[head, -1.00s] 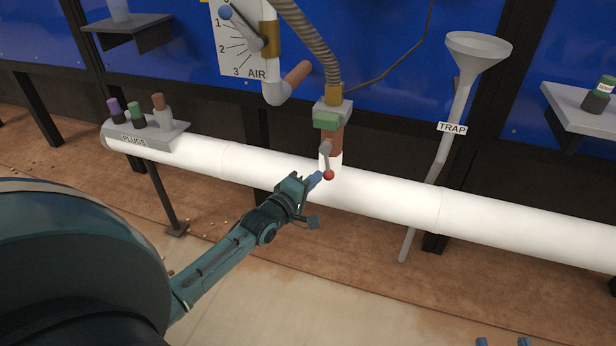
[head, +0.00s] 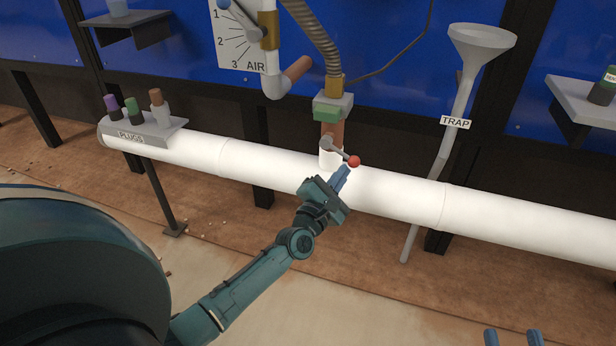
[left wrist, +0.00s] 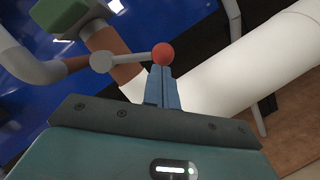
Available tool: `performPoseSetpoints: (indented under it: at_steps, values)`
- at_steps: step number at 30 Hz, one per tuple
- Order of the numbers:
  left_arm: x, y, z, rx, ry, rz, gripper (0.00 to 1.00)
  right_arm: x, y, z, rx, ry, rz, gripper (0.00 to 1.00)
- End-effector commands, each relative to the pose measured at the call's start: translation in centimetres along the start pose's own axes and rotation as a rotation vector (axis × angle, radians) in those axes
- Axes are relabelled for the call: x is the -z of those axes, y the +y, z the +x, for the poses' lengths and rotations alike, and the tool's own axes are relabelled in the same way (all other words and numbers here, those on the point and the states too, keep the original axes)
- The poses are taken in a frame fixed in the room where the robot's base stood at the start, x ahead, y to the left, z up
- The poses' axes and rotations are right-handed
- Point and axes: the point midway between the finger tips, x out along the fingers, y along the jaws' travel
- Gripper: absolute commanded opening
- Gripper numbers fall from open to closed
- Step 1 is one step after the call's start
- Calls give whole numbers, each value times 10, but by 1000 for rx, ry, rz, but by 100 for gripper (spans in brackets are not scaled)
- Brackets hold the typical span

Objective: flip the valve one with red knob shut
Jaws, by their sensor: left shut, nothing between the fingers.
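The valve's red knob (head: 353,161) sits at the end of a short grey lever (head: 338,152). The lever turns on a copper and white upright pipe (head: 331,132) rising from the white main pipe. It points right and slightly down in the head view. My left gripper (head: 342,175) is shut and empty, its blue fingertips just below and left of the knob. In the left wrist view the knob (left wrist: 163,54) shows right at the fingertips (left wrist: 163,82); I cannot tell whether they touch. My right gripper (head: 513,338) shows only two separated blue fingertips at the bottom edge.
The white main pipe (head: 400,195) runs across behind my left gripper. The plugs shelf (head: 155,138) is at left, the trap funnel (head: 482,45) at right. The air dial (head: 238,50) and ribbed hose (head: 318,45) are above. The floor in front is mostly clear.

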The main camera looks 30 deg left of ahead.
Motion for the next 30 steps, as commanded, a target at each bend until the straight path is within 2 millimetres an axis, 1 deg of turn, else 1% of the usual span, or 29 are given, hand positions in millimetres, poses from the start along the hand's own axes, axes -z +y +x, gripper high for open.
performPoseSetpoints:
  at_steps: [2, 6, 10, 15, 21, 30]
  values:
    - [-6, -1, 2, -25, -3, -73, 0, -4, -2, -1, 5, 3, 12, 36]
    - [-14, 0, 5, -60, -3, -190, 0, -1, -4, 0, 10, 16, 29, 36]
    - [-22, 2, 7, -88, -3, -283, 0, 2, -4, 2, 10, 27, 37, 36]
    - [-28, 4, 9, -118, -2, -378, 0, 0, -4, 3, 11, 27, 46, 36]
    - [-33, 7, 10, -139, -2, -446, 0, 0, -4, 2, 13, 30, 51, 36]
    - [-35, 8, 11, -149, -2, -478, 0, 4, -4, 2, 13, 38, 54, 36]
